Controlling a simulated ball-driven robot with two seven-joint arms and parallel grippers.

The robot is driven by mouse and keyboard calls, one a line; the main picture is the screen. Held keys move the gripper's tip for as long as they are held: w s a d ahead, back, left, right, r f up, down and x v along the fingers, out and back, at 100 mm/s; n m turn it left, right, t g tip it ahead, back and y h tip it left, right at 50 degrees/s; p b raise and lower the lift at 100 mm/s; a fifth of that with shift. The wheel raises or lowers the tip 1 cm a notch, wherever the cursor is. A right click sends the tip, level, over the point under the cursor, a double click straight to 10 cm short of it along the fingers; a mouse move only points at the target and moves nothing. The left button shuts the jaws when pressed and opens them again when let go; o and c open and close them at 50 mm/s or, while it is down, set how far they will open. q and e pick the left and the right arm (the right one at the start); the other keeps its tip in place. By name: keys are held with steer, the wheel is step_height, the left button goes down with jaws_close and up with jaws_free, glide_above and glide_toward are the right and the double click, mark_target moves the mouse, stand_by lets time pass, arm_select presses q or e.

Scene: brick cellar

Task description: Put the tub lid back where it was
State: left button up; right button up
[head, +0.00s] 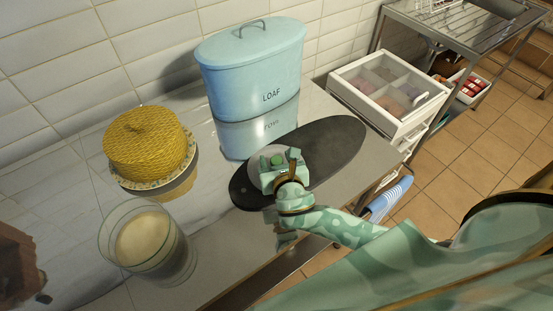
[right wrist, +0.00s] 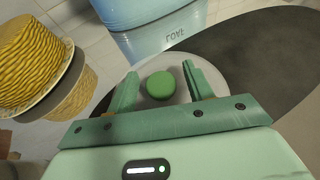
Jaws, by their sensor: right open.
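The tub lid looks to be the pale round disc (head: 256,157) with a green knob (head: 277,160), lying on a dark oval board (head: 335,150). In the right wrist view the lid (right wrist: 183,97) shows with its green knob (right wrist: 160,85). My right gripper (head: 279,164) is open over the lid, its fingers on either side of the knob with gaps, in the right wrist view (right wrist: 160,76). A round clear tub (head: 180,262) with cream-coloured contents stands at the front left, its top uncovered. My left gripper is not in view.
A blue loaf bin (head: 240,82) stands behind the board against the tiled wall. A yellow woven cake-like thing (head: 148,146) sits on a plate at the left. A white drawer unit (head: 400,125) stands right of the counter. Bare counter (head: 215,205) lies between tub and board.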

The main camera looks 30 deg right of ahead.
steer(key=p+v, duration=0.2)
steer(key=v, duration=1)
